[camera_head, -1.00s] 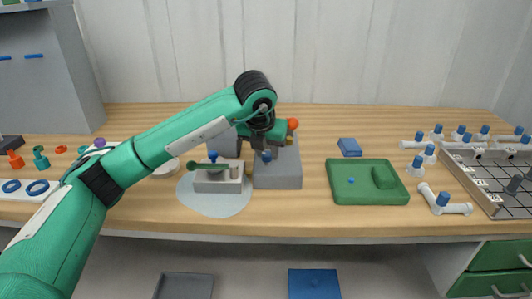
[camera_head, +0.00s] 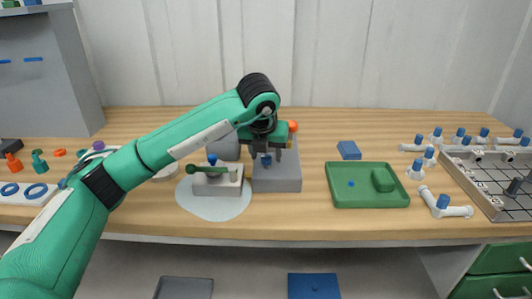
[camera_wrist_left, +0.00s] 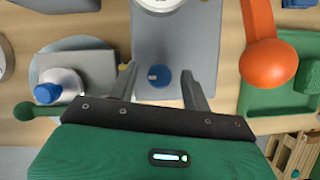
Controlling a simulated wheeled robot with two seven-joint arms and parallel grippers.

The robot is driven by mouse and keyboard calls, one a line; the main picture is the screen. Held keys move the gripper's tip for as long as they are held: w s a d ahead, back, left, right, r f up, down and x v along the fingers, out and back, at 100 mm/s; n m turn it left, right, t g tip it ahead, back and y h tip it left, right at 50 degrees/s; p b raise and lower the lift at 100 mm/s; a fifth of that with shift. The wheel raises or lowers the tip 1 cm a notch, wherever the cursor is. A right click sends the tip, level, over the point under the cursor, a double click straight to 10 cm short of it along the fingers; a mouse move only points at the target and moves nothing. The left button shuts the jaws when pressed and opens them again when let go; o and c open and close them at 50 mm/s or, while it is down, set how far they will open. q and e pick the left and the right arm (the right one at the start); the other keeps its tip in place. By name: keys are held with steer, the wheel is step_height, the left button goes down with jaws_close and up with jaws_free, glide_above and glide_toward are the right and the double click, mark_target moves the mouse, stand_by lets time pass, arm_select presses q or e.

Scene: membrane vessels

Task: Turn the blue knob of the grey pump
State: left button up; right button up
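The grey pump (camera_head: 278,183) is a grey block on the table, left of the green tray. Its small round blue knob (camera_head: 266,160) faces up, and it also shows in the left wrist view (camera_wrist_left: 158,76). My left gripper (camera_head: 266,153) is over the pump, pointing down at the knob. In the left wrist view its two fingers (camera_wrist_left: 158,71) are apart, one on each side of the knob, with a visible gap on both sides. Whether the fingertips are down at the knob's height is hard to tell. My right gripper is in neither view.
A white block with a green lever (camera_head: 216,184) stands left of the pump on a pale round mat (camera_head: 215,208). A green tray (camera_head: 368,200) and a blue block (camera_head: 348,150) lie to the right.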

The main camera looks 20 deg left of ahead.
arm_select(q)
steer(key=v, duration=1.3)
steer(key=shift+r, duration=0.4)
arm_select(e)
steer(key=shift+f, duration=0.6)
arm_select(q)
steer(key=shift+s+d, duration=0.1)
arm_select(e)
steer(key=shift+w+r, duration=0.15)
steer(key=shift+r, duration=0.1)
